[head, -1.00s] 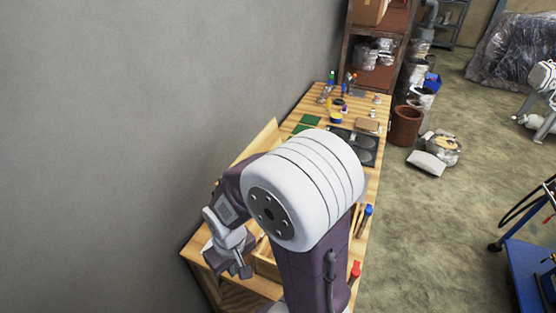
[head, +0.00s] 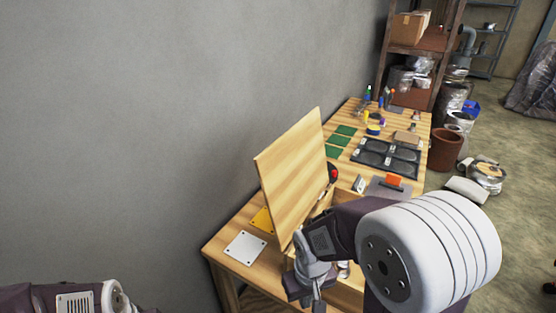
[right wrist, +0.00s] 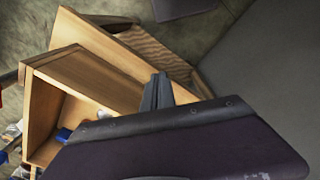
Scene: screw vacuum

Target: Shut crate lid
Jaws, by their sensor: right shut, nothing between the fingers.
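The wooden crate lid (head: 290,175) stands steeply upright in the head view, its broad face toward me. The wooden crate (head: 352,291) is below and to its right, mostly hidden by my right arm. Its open interior shows at the left of the right wrist view, with a pale wooden wall (right wrist: 45,85) and small items inside. My right gripper (head: 317,302) is just in front of the lid's lower edge, pointing down, shut and empty. Its fingers (right wrist: 157,88) also show in the right wrist view; contact with the wood cannot be told. My left gripper is out of view.
A white plate (head: 245,247) and a yellow plate (head: 263,220) lie left of the lid on the workbench. Green boards (head: 340,141), a dark tray (head: 386,158) and several small items lie farther back. A grey wall runs along the left.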

